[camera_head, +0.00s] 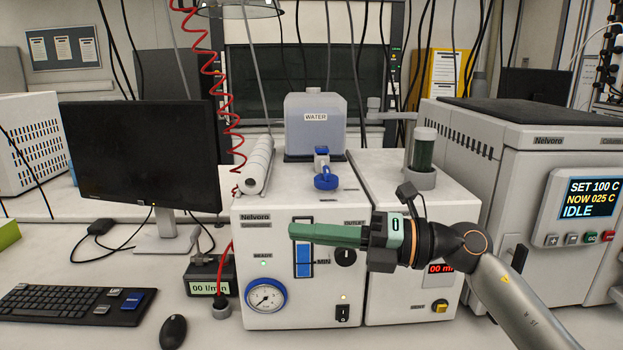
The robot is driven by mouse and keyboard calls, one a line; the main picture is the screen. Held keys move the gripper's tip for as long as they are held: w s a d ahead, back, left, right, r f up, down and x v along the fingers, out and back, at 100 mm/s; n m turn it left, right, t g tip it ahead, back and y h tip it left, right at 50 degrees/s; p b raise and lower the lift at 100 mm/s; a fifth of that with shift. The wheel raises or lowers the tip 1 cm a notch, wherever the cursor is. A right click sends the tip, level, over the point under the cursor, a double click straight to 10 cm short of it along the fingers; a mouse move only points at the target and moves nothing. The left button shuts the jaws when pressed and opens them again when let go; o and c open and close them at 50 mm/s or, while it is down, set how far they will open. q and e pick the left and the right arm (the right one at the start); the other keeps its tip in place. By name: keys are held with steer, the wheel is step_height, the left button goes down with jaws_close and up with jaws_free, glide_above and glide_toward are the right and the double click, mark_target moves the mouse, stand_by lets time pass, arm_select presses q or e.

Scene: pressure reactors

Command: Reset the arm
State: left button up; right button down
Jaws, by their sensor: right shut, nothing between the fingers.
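My right arm (512,297) comes in from the lower right. My right gripper (292,231) has green fingers that point left, and it is shut with nothing between them. It is in front of the white Nelvoro unit (262,225) and covers part of its front panel, near the outlet knob (346,257). I cannot tell whether it touches the panel. My left gripper is not in view.
A monitor (140,155), keyboard (70,304) and mouse (173,331) stand at the left. A water tank (315,135) with a blue valve (326,181) is on the unit. A gauge (266,297) is low on its front. A reactor with a display (585,198) reading IDLE stands right.

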steer(key=d+f+m+t+h, duration=0.5)
steer(key=f+m+t, duration=0.3)
steer(key=f+m, duration=0.55)
steer(key=d+f+m+t+h, duration=0.5)
steer(key=d+f+m+t, duration=0.15)
steer(key=f+m, duration=0.7)
steer(key=s+d+f+m+g+h, duration=0.1)
steer(key=s+f+m+g+h, duration=0.1)
steer(key=s+f, duration=0.5)
steer(key=s+d+f+m+g+h+p, duration=0.1)
steer(key=s+d+f+m+g+h, duration=0.1)
steer(key=s+f+m, duration=0.3)
steer(key=s+d+f+m+g+h, duration=0.1)
steer(key=s+f+m+g, duration=0.3)
steer(key=s+f, duration=0.5)
steer(key=shift+s+d+f+h, duration=0.35)
steer(key=shift+d+f+h, duration=0.05)
steer(key=shift+d+f, duration=0.4)
